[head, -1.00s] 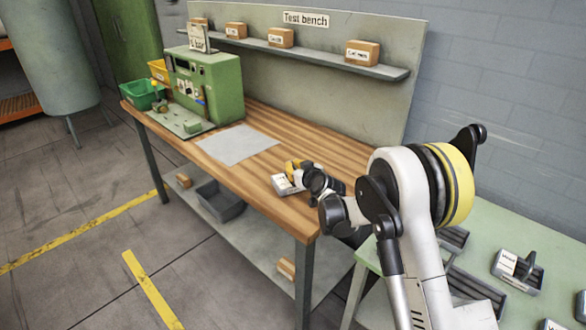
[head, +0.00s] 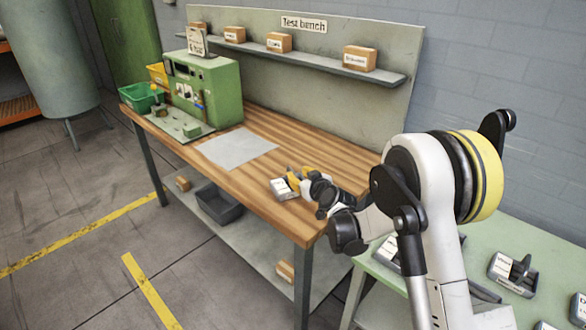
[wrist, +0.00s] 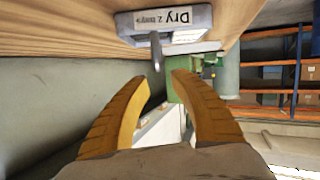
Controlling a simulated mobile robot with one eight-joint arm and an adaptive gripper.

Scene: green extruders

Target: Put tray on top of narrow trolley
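A small light-grey tray (head: 283,189) with an upright handle sits on the right part of the wooden test bench, near its front edge. In the wrist view the tray (wrist: 165,22) shows a label starting "Dry 2", and its dark handle points toward the gap between my fingers. My gripper (head: 299,178) is just right of the tray. Its yellow fingers (wrist: 165,76) are apart and do not visibly grip the handle. I cannot identify a narrow trolley in these frames.
The wooden bench (head: 258,118) holds a green machine (head: 215,90), a paper sheet (head: 237,148) and green and yellow bins. A green-topped table (head: 480,240) at right holds several similar trays. Bare bench top lies between the paper and the tray.

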